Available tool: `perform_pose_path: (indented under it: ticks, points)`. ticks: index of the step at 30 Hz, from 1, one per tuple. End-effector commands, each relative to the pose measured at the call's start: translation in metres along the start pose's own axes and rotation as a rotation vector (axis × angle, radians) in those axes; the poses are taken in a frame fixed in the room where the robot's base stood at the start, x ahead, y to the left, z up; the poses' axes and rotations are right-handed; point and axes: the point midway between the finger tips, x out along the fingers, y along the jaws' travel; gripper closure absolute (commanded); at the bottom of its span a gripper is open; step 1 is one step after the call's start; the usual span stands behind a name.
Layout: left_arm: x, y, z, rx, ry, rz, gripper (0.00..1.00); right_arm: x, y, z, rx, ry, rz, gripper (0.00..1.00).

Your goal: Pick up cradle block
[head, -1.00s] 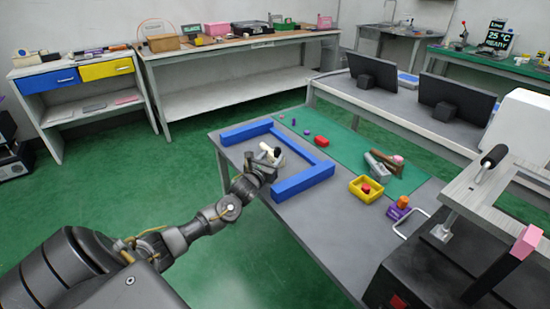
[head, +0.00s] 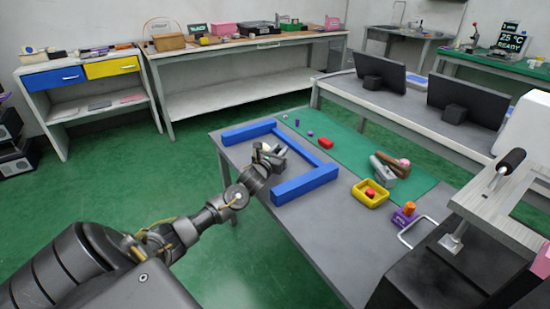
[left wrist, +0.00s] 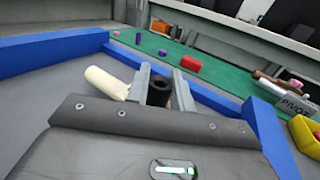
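My left gripper (head: 275,150) is over the part of the table inside the blue frame. In the left wrist view its two grey fingers (left wrist: 163,82) stand apart. A black round piece with a hollow top (left wrist: 159,92) shows between or just beyond them; I cannot tell if they touch it. A cream cylinder (left wrist: 106,83) lies to the left of the fingers, partly hidden; its end also shows in the head view (head: 266,147). I cannot tell which piece is the cradle block. A grey block marked "PIVOT" (left wrist: 290,98) is farther right. My right gripper is not in view.
The blue frame (head: 305,185) borders the work area. On the green mat (head: 345,148) are a red block (head: 326,143) and small purple pieces. A yellow tray (head: 358,194) and a purple block with an orange top (head: 403,218) stand to the right. The table's front is clear.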

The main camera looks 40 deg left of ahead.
Motion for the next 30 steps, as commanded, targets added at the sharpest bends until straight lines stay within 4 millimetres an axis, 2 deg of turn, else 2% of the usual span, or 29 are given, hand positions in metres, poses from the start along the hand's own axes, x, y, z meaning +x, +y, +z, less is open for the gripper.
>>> perform_pose_path:
  ticks: [1, 3, 13, 20, 23, 28, 30]
  points:
    - [0.000, 0.000, 0.000, 0.000, 0.000, 0.000, 0.94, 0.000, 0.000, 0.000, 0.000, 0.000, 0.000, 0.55]
    - [0.000, 0.000, 0.000, 0.000, 0.000, 0.000, 1.00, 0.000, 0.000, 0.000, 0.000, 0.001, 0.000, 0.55]
    - [0.000, 0.000, 0.004, 0.000, -0.002, 0.000, 1.00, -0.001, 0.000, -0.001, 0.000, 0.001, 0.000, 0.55]
    - [0.000, 0.000, 0.033, 0.002, -0.005, -0.002, 1.00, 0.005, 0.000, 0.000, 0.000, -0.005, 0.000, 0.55]
    - [-0.014, -0.005, 0.051, 0.002, -0.003, -0.003, 1.00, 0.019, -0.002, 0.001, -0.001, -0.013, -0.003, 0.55]
    - [-0.046, -0.016, 0.092, 0.002, -0.004, -0.005, 1.00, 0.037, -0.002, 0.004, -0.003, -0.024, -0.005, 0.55]
    - [-0.063, -0.022, 0.098, 0.000, -0.001, -0.005, 1.00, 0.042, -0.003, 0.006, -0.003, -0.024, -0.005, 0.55]
